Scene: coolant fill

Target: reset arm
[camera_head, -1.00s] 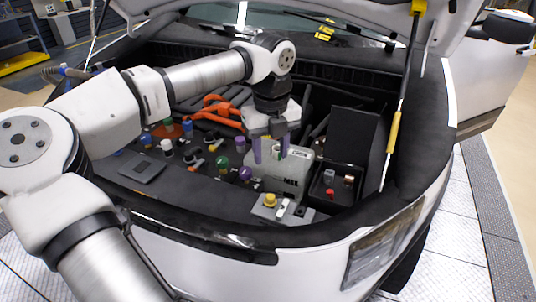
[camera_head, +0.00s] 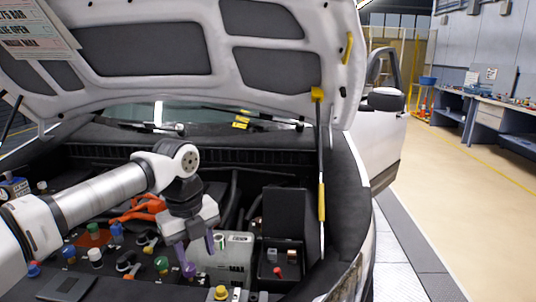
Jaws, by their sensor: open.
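My arm reaches in from the left over the open engine bay. My gripper (camera_head: 197,246) points down, with its purple fingers apart and nothing seen between them. It hangs in front of the pale coolant tank (camera_head: 232,262), which carries a MAX mark. I cannot tell whether a finger touches the tank. A purple cap (camera_head: 189,269) shows just below the gripper. A yellow cap (camera_head: 221,292) is at the bottom edge of the view, and a green cap (camera_head: 162,263) lies to the left.
The raised hood (camera_head: 200,55) hangs above, held by a strut (camera_head: 321,170) on the right. An open black box (camera_head: 283,235) sits right of the tank. Orange cables (camera_head: 140,209) lie behind the gripper. A workbench (camera_head: 490,112) stands far right, beyond clear floor.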

